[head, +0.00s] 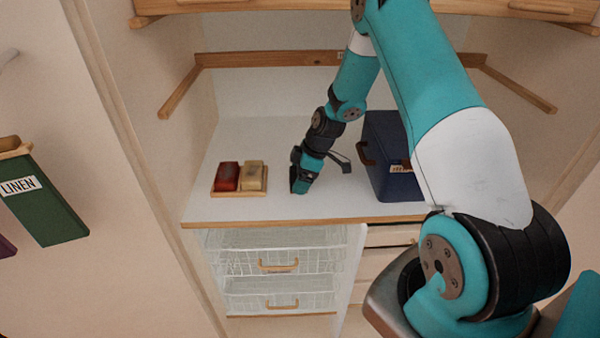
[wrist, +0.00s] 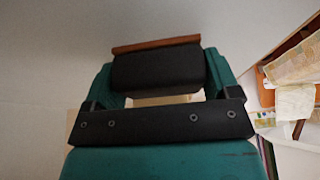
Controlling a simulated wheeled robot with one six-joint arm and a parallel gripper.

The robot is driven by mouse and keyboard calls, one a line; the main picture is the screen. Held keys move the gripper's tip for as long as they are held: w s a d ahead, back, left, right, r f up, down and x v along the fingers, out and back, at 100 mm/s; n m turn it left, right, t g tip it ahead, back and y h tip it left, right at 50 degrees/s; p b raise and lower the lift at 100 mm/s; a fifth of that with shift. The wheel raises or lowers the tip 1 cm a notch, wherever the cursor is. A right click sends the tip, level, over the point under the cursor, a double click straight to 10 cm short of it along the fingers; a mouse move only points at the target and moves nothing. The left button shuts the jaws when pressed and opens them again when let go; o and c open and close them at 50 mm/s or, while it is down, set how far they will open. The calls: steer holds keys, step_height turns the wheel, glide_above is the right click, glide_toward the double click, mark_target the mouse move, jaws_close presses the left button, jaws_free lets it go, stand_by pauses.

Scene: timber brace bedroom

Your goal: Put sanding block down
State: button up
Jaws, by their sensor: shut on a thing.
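My gripper (head: 300,178) reaches down low over the white counter (head: 270,210), just right of a small wooden tray. In the wrist view, my gripper (wrist: 158,78) has its two teal fingers on either side of the sanding block (wrist: 158,68), a dark block with an orange-brown strip along its far edge. The gripper is shut on it. In the head view the block is mostly hidden by the gripper, and I cannot tell whether it touches the counter.
The wooden tray (head: 238,194) holds a red block (head: 227,176) and a yellowish block (head: 253,175). A dark blue box (head: 385,135) stands close to the right of my gripper. Wire baskets (head: 275,265) sit below the counter. A green LINEN panel (head: 45,205) is at left.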

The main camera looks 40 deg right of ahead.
steer(key=o, duration=0.5)
steer(key=shift+f, duration=0.15)
steer(key=shift+c, duration=0.2)
steer(key=o, duration=0.3)
